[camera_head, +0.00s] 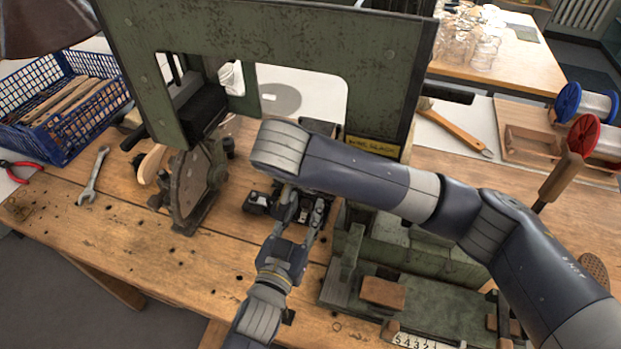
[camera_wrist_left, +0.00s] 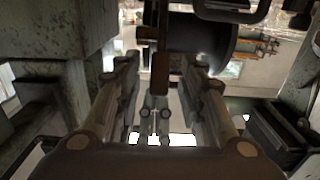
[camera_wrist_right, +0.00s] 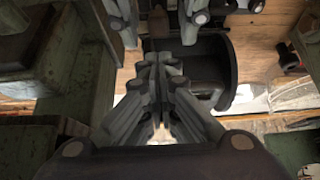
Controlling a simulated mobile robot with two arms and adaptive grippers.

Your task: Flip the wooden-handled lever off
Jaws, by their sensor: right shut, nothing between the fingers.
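A lever with a wooden handle (camera_head: 561,177) on a dark metal rod stands tilted at the right of the green machine, apart from both grippers. My left gripper (camera_head: 303,217) is open under the machine's arch. In the left wrist view its spread fingers (camera_wrist_left: 163,82) have a brown, handle-like piece (camera_wrist_left: 160,74) between them, not visibly touched; I cannot tell whether it belongs to a lever. My right gripper (camera_wrist_right: 163,68) is shut and empty, facing the left one. The brown piece also shows beyond its tips (camera_wrist_right: 159,22). In the head view my right forearm largely hides the right gripper.
A round metal wheel-like part (camera_head: 188,185) stands at left, near a wrench (camera_head: 93,176) and a blue basket (camera_head: 66,140). Red and blue spools (camera_head: 584,134) stand at right. The front-left bench is mostly clear.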

